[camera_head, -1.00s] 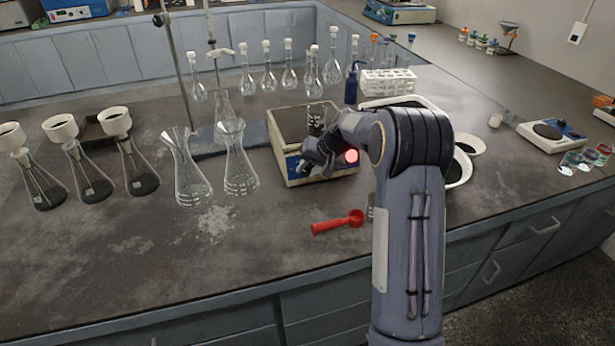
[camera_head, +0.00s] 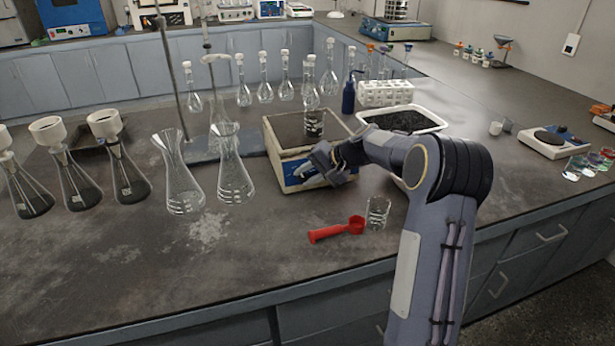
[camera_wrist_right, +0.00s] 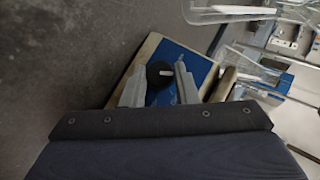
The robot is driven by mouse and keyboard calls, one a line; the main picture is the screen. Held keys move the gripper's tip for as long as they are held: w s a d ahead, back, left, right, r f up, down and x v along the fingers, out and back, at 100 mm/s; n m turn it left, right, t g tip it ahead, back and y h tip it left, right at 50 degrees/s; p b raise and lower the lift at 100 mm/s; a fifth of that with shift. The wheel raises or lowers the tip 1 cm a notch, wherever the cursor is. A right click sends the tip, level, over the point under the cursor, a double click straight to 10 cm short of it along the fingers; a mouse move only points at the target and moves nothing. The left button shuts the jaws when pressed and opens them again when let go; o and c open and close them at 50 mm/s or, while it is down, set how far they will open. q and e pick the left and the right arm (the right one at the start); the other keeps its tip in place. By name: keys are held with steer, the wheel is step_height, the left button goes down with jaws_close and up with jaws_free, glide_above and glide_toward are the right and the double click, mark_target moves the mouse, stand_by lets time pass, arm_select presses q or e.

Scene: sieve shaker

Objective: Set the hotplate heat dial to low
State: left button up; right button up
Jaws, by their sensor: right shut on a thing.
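The hotplate (camera_head: 272,150) stands on the bench, a beige box with a blue front panel (camera_head: 288,176). A glass vessel with dark contents (camera_head: 314,124) stands on its top. My right gripper (camera_head: 321,165) is at the front panel, shut on the heat dial. The dial (camera_wrist_right: 158,74) is black with a pale mark and shows between the two grey fingers in the right wrist view. In the head view the gripper hides the dial. The dial's scale cannot be read. My left gripper is not in view.
A red scoop (camera_head: 338,230) and a small glass beaker (camera_head: 377,213) lie in front of the hotplate. Conical flasks (camera_head: 232,180) stand to its left. A white tray of dark material (camera_head: 440,122) is behind my right arm.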

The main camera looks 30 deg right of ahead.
steer(key=o, duration=1)
steer(key=v, duration=0.8)
steer(key=s+a+r+n+g+p, duration=0.1)
steer(key=s+a+r+n+p, duration=0.15)
steer(key=s+a+r, duration=0.35)
steer(key=s+a+r+n+g+p, duration=0.1)
steer(key=s+a+r+p, duration=0.25)
steer(key=s+a, duration=0.4)
steer(key=s+a+f+n+h+p, duration=0.1)
steer(key=s+a, duration=0.3)
steer(key=s, duration=0.5)
steer(key=s+a+f+n+h+p, duration=0.1)
steer(key=s+a+f+n+p, duration=0.1)
steer(key=s, duration=0.7)
steer(key=shift+s+a+f+n+p, duration=0.2)
steer(key=shift+s+a+n+p, duration=0.15)
steer(key=shift+a+n+p, duration=0.5)
